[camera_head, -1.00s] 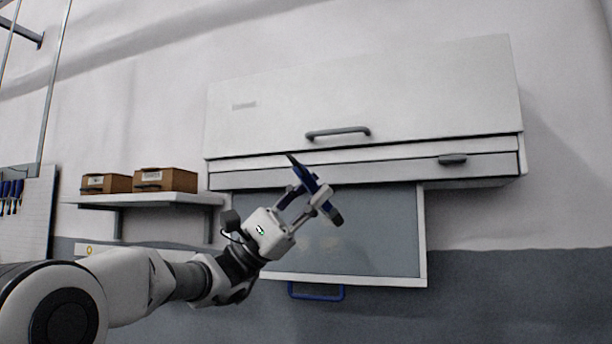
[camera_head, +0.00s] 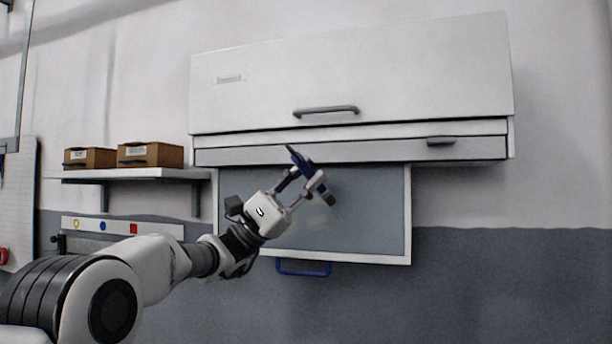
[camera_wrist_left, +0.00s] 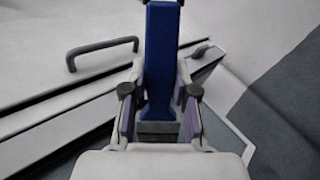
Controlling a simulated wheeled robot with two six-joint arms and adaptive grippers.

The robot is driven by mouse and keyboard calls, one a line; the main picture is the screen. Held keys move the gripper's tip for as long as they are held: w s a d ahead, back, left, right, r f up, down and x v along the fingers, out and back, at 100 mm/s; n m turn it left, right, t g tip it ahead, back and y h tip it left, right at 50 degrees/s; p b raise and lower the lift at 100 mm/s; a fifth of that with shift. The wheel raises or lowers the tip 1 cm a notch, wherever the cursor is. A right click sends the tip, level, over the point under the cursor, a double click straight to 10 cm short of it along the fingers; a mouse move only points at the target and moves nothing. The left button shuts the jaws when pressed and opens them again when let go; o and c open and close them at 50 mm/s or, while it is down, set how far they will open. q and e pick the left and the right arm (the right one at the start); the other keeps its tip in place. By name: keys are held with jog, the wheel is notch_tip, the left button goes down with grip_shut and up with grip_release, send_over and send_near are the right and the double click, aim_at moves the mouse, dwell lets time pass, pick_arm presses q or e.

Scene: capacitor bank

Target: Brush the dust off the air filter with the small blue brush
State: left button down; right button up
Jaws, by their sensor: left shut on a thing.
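My left gripper (camera_head: 296,194) is shut on the small blue brush (camera_head: 300,163), held at a tilt in front of the air filter. In the left wrist view the brush (camera_wrist_left: 161,62) stands between the two fingers of the gripper (camera_wrist_left: 158,104). The air filter (camera_head: 375,215) is a grey panel in a white frame with a blue handle (camera_head: 303,268) below, hanging under the white cabinet. A faint brownish patch shows on the panel near the brush. I cannot tell whether the brush touches the panel. My right gripper is not in view.
The white cabinet (camera_head: 420,75) has a grey handle (camera_head: 326,111) and a small dark latch (camera_head: 441,141). A shelf (camera_head: 135,174) with two brown boxes stands at left. The wall to the right of the filter is clear.

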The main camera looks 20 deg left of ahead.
pick_arm(q)
jog(key=shift+w+p, duration=0.5)
jog(key=shift+p, duration=0.05)
jog(key=b+v, duration=0.2)
jog(key=v, duration=0.1)
jog(key=shift+w+d+f+b, duration=0.2)
jog(key=shift+f+b, duration=0.05)
jog(key=shift+b, duration=0.05)
jog(key=shift+s+r, duration=0.1)
jog(key=a+p, duration=0.1)
jog(key=a, duration=0.1)
jog(key=shift+a, duration=0.35)
